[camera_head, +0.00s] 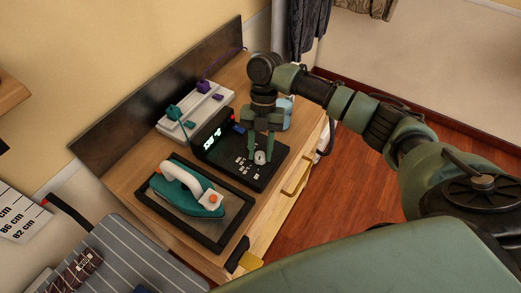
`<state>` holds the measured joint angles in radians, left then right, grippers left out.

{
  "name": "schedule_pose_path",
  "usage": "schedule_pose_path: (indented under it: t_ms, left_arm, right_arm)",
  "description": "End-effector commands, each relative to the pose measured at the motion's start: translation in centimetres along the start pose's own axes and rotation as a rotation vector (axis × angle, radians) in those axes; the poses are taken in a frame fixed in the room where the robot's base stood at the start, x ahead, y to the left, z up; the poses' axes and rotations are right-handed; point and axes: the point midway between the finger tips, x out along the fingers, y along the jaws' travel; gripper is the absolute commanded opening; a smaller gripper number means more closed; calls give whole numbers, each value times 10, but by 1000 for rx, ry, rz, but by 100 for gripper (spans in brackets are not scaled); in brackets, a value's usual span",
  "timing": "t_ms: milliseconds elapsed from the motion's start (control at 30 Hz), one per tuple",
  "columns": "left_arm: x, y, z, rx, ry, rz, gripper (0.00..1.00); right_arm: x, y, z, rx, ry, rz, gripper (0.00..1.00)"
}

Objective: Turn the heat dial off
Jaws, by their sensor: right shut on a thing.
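The heat dial (260,157) is a small pale round knob on the top panel of a black control unit (262,178). My left gripper is not in view.
A teal and white iron (190,190) rests on a dark-framed tray (214,246) left of the unit. A striped ironing board (125,250) is at lower left. Wooden floor lies open at right.

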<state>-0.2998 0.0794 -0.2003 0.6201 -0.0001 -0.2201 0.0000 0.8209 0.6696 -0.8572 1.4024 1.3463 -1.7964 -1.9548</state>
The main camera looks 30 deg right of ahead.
Motion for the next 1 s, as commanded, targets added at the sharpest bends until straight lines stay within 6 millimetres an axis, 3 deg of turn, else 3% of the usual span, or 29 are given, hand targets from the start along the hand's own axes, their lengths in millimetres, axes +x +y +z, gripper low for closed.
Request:
schedule_pose_path:
  t_ms: [267, 300, 367, 767, 1000]
  left_arm:
    - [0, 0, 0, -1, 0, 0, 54]
    - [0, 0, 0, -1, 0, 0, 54]
    - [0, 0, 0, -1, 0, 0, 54]
    - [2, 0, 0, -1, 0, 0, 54]
    - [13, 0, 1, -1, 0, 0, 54]
  right_arm:
    - [0, 0, 0, -2, 0, 0, 0]
    - [0, 0, 0, -2, 0, 0, 36]
    - [0, 0, 0, -1, 0, 0, 53]
    - [-5, 0, 1, 0, -1, 2, 54]
    - [-42, 1, 2, 0, -3, 3, 54]
